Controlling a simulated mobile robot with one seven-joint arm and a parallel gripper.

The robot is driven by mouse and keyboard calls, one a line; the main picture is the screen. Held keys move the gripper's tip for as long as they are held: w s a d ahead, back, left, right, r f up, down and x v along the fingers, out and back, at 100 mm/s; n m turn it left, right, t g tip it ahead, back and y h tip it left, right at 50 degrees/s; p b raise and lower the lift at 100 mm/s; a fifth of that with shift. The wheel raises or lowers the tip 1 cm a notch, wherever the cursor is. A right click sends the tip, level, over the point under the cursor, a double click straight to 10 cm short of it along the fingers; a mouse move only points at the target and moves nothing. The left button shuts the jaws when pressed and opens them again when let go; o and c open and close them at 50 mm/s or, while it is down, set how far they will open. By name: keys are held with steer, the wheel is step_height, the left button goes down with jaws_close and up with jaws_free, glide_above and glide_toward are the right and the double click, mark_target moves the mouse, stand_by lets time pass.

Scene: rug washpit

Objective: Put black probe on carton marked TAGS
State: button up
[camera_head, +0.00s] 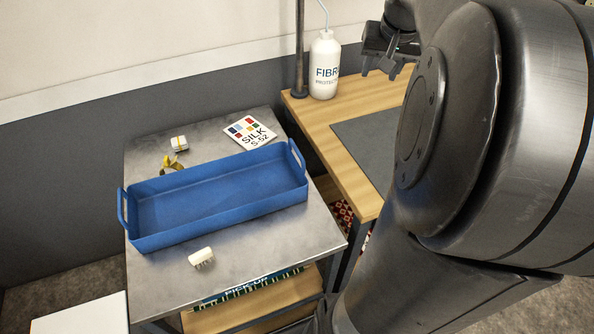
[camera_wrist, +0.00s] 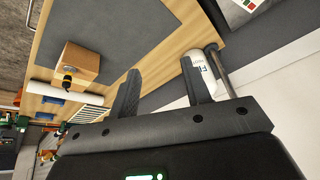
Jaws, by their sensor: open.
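My gripper (camera_head: 380,70) is open and empty, above the wooden bench near the white bottle. Its two fingers also show in the wrist view (camera_wrist: 160,66), spread apart with nothing between them. A brown carton (camera_wrist: 82,60) stands on the wooden bench in the wrist view; I can read no marking on it. A small dark object (camera_wrist: 68,79) is at the carton's lower left edge; I cannot tell whether it is the black probe or whether it touches the carton. In the head view my arm hides that part of the bench.
The bottle (camera_head: 324,66) and a post (camera_head: 299,45) stand at the bench's back.

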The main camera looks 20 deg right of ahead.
steer(key=s+a+f+n, duration=0.2)
steer(key=s+a, duration=0.3)
steer(key=a, duration=0.3)
steer(key=s+a+f+n+y, duration=0.1)
steer(key=s+a+f+n, duration=0.1)
steer(key=s+a, duration=0.3)
steer(key=s+a+f+n+t, duration=0.1)
steer(key=s+a, duration=0.4)
steer(key=a, duration=0.7)
steer(key=shift+a+f+n, duration=0.15)
steer(key=shift+f+n, duration=0.35)
steer(key=shift+f, duration=0.4)
